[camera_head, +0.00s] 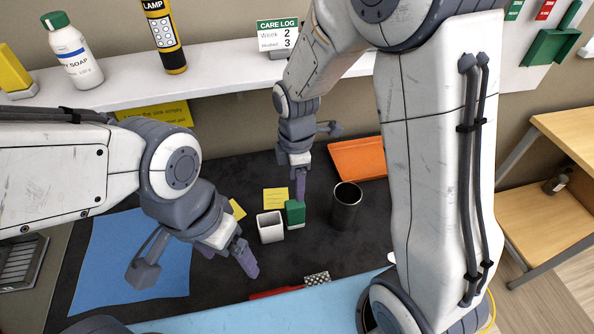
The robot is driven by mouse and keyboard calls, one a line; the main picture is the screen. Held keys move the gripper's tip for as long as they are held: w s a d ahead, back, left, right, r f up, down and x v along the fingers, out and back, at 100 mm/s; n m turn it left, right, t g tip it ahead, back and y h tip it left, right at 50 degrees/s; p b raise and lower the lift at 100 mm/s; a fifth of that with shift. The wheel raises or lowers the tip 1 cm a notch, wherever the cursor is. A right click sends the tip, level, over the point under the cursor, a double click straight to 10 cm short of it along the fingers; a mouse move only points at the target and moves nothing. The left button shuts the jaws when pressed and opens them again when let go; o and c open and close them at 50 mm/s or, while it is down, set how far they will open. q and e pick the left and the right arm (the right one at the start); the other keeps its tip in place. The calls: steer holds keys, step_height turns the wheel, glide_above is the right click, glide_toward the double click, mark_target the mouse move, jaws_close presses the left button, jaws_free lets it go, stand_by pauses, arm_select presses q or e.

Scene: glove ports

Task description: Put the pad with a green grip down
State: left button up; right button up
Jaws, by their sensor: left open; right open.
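The pad with the green grip (294,212) stands on the dark worktop, with a pale strip along its lower edge. It is just right of a white square cup (270,228). My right gripper (300,190) reaches down from above, open, with its fingers directly at the top of the green grip; I cannot tell whether they touch it. My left gripper (246,260) is open and empty, low over the worktop in front of the white cup, apart from the pad.
A dark cylindrical cup (345,206) stands right of the pad, with an orange tray (358,159) behind it. A yellow note (275,199) lies behind the white cup. A red-handled tool (277,292) lies in front. A blue sheet (130,265) covers the left.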

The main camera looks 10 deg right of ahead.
step_height(320, 180, up, 5)
arm_select(q)
steer(key=shift+f, duration=0.45)
arm_select(e)
steer(key=s+a+r+m, duration=0.1)
steer(key=s+a+m, duration=0.1)
steer(key=s+m, duration=0.3)
steer(key=s+a+r+m+y, duration=0.1)
steer(key=s+m, duration=0.4)
steer(key=s, duration=0.9)
steer(key=a+r, duration=0.1)
steer(key=a, duration=0.1)
steer(key=shift+a+r+m, duration=0.25)
steer(key=shift+a+m, duration=0.1)
steer(key=shift+m, duration=0.05)
arm_select(q)
steer(key=shift+b, duration=0.3)
